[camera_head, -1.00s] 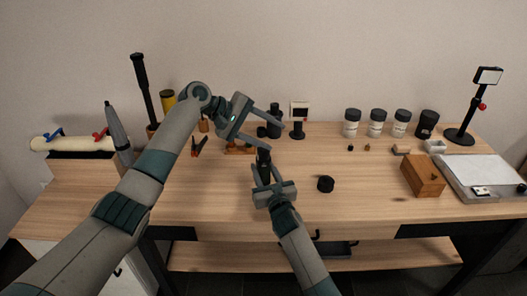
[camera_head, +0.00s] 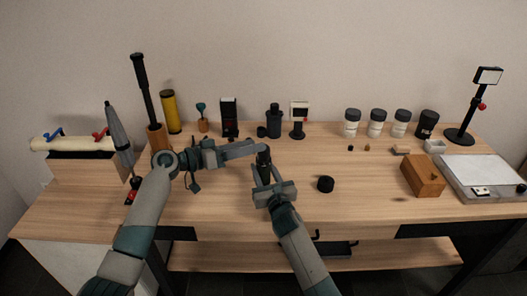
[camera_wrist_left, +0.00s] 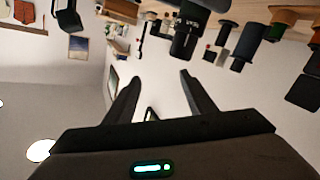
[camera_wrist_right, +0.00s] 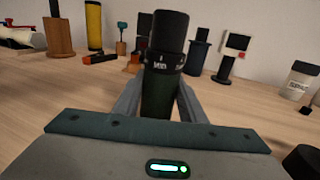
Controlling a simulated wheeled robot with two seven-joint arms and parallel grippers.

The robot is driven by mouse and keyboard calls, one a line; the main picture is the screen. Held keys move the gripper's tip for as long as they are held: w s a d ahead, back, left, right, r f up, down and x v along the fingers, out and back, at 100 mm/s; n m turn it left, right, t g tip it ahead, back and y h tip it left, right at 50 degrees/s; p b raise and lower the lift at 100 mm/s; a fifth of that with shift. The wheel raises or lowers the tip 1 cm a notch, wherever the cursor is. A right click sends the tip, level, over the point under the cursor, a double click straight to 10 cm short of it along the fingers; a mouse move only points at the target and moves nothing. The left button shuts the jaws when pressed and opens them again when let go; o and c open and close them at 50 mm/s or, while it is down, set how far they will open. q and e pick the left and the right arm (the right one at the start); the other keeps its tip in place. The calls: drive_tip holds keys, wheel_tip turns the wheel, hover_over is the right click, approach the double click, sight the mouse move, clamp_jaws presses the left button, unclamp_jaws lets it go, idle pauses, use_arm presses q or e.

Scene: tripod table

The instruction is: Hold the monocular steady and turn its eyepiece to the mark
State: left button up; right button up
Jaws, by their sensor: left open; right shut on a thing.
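The monocular, a dark green and black tube (camera_head: 264,166), stands roughly upright in my right gripper (camera_head: 266,177), above the table. In the right wrist view the fingers close on its green body (camera_wrist_right: 160,105); its black eyepiece (camera_wrist_right: 168,30) is on top, with small white marks on the rings, too small to read. My left gripper (camera_head: 248,151) is level, open and empty, its fingers pointing at the upper monocular from the left.
A black cap (camera_head: 325,184) lies on the table right of the monocular. Several jars (camera_head: 376,122) stand at the back right, near a wooden box (camera_head: 423,176) and a pale board (camera_head: 483,174). A yellow tube (camera_head: 171,112) and black devices (camera_head: 229,118) stand behind.

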sight(263, 153)
use_arm(q)
drive_tip(key=s+a+f+m+t, duration=0.2)
drive_tip(key=a+f+m+t, duration=0.1)
drive_tip(key=a+f, duration=0.2)
drive_tip(key=shift+s+a+f+y, duration=0.15)
drive_tip(key=shift+a+f+y, duration=0.1)
drive_tip(key=shift+y, duration=0.15)
drive_tip(key=shift+d, duration=0.1)
drive_tip(key=x, duration=1.2)
drive_tip(key=c, duration=1)
